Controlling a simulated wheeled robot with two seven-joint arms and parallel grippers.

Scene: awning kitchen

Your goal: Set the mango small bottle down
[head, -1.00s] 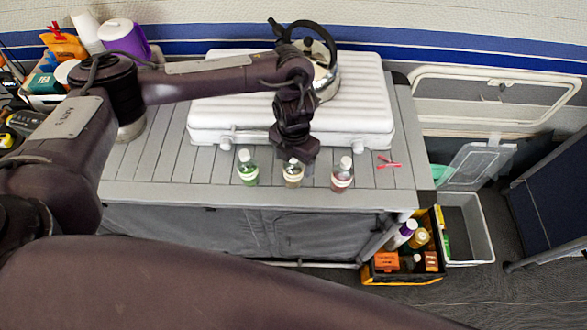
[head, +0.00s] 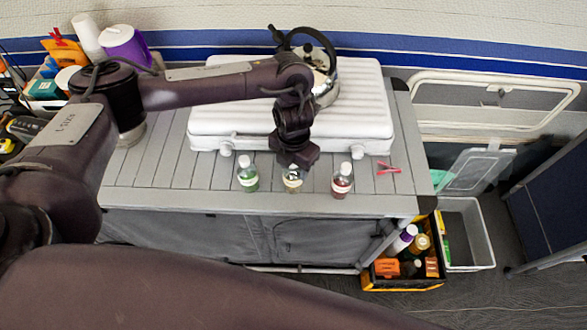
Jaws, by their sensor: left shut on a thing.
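My left gripper (head: 293,167) comes down from above on the middle one of three small bottles on the slatted grey counter. That bottle, the mango small bottle (head: 292,183), has a pale label and yellowish contents. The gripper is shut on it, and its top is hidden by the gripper. The bottle looks upright, level with its neighbours, at or very near the counter top (head: 160,175). I cannot tell whether its base touches. My right gripper is not in view.
A green bottle (head: 247,175) stands to the left and a red bottle (head: 342,182) to the right, both white-capped. A red clip-like item (head: 387,168) lies farther right. A filled crate (head: 405,284) stands below.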

